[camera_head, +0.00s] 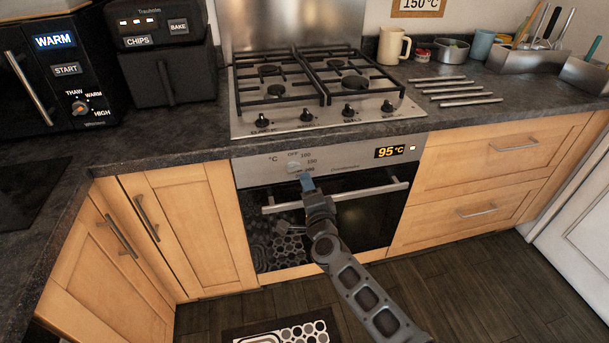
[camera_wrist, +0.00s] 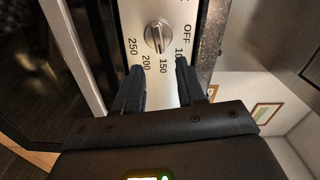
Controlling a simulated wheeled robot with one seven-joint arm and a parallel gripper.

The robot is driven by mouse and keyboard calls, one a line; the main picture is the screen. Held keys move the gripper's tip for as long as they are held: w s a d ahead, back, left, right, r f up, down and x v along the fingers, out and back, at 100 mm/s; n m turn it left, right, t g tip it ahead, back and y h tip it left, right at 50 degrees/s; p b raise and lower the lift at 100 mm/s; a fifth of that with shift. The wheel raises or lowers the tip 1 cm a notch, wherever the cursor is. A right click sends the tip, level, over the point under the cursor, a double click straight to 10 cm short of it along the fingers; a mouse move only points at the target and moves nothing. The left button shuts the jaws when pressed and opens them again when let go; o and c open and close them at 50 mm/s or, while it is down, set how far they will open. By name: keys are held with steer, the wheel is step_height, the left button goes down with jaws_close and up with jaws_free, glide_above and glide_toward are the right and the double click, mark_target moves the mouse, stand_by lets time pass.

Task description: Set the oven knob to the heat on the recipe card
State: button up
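The oven knob (camera_head: 294,167) is a small pale metal dial on the oven's steel panel, with OFF and heat numbers around it. In the wrist view the knob (camera_wrist: 157,37) lies just beyond my fingertips, between their lines. My gripper (camera_head: 306,180) is in front of the panel beside the knob. In the wrist view my gripper (camera_wrist: 158,72) is open, with nothing between its fingers. The oven display (camera_head: 389,152) reads 95 °C. The recipe card (camera_head: 418,5), cut off at the top, reads 150 °C.
The oven door handle (camera_head: 340,196) crosses just below the panel, close to my arm. The hob (camera_head: 320,80) sits above. A microwave (camera_head: 55,75) and a black air fryer (camera_head: 160,50) stand left. A mug (camera_head: 393,46) stands right. A mat (camera_head: 285,333) lies on the floor.

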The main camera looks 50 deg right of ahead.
steer(key=shift+v, duration=1.2)
steer(key=s+a+r+n+t+y, duration=0.15)
steer(key=s+a+n, duration=0.25)
steer(key=s, duration=0.4)
steer(key=s+a+n+y, duration=0.2)
steer(key=s+a+n, duration=0.25)
steer(key=s, duration=0.25)
steer(key=s+a+r+n+y, duration=0.1)
steer(key=s+a+n+y, duration=0.1)
steer(key=s+a+n, duration=0.45)
steer(key=s+a+r+n+g+y, duration=0.1)
steer(key=s+a+r+n+y, duration=0.1)
steer(key=s+r, duration=0.4)
steer(key=s+a+r+n+y, duration=0.2)
steer(key=s+a+r+n, duration=0.3)
steer(key=s, duration=0.6)
steer(key=shift+a+r+n+g, duration=0.25)
steer(key=shift+r+n+g, duration=0.15)
steer(key=shift+r, duration=0.55)
